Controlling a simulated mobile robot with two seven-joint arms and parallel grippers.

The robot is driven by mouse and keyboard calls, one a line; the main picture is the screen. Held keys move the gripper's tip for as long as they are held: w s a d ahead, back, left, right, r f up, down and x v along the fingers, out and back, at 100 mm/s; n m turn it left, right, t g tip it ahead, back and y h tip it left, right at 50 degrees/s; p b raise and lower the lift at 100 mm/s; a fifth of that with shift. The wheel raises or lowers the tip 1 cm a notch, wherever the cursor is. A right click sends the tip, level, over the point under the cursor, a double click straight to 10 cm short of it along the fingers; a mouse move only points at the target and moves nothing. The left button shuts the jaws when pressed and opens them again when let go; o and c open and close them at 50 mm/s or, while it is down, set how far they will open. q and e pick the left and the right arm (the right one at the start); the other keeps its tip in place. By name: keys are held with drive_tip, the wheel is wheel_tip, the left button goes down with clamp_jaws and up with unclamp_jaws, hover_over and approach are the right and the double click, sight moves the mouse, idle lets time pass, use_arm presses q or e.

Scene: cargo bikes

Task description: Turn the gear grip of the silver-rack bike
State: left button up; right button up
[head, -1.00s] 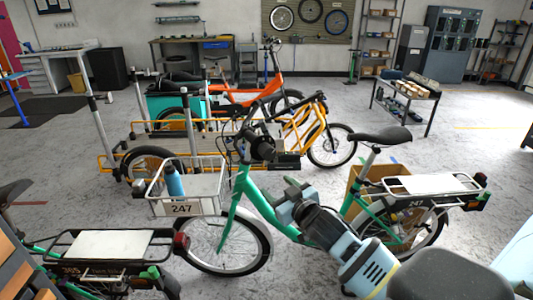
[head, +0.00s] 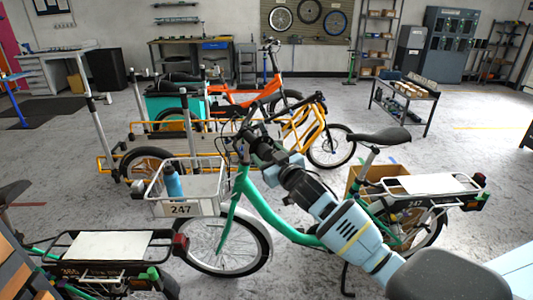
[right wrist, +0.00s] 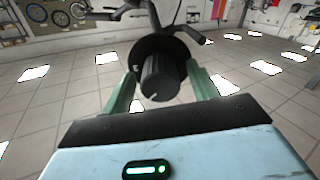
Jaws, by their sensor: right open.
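The silver-rack bike is the green-framed one marked 247 (head: 285,230), standing in the middle of the head view. Its gear grip (right wrist: 158,78) shows in the right wrist view as a dark ribbed cylinder with a pale mark, seen end-on in front of a round black collar. My right gripper (head: 257,149) is at the bike's handlebar, open. In the right wrist view its two green fingers (right wrist: 162,92) stand on either side of the grip, with gaps visible. In the head view the gripper largely hides the grip. My left gripper is not in view.
A front carrier (head: 185,208) marked 247 holds a blue bottle (head: 173,182). Another bike's black rear rack (head: 110,245) is at lower left. Bikes with orange frames (head: 240,97) stand behind. A low parts table (head: 408,97) is at right.

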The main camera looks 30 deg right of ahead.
drive_tip(key=shift+w+d, duration=0.1)
drive_tip(key=shift+w, duration=0.55)
drive_tip(key=c, duration=1)
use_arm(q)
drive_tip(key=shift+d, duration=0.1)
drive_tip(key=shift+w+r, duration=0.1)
use_arm(e)
drive_tip(key=n, duration=0.1)
drive_tip(key=n+p, duration=0.1)
drive_tip(key=n, duration=0.1)
drive_tip(key=shift+r, duration=0.25)
drive_tip(key=n+p, duration=0.1)
drive_tip(key=n, duration=0.2)
drive_tip(key=shift+n+y, duration=0.3)
drive_tip(key=shift+n, duration=0.1)
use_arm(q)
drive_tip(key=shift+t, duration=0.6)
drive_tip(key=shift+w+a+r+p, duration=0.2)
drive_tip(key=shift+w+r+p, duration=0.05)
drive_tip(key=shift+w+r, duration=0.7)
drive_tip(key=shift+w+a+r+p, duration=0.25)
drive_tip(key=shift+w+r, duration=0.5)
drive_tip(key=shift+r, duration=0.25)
use_arm(e)
drive_tip(key=shift+f+n, duration=0.2)
drive_tip(key=shift+n, duration=1)
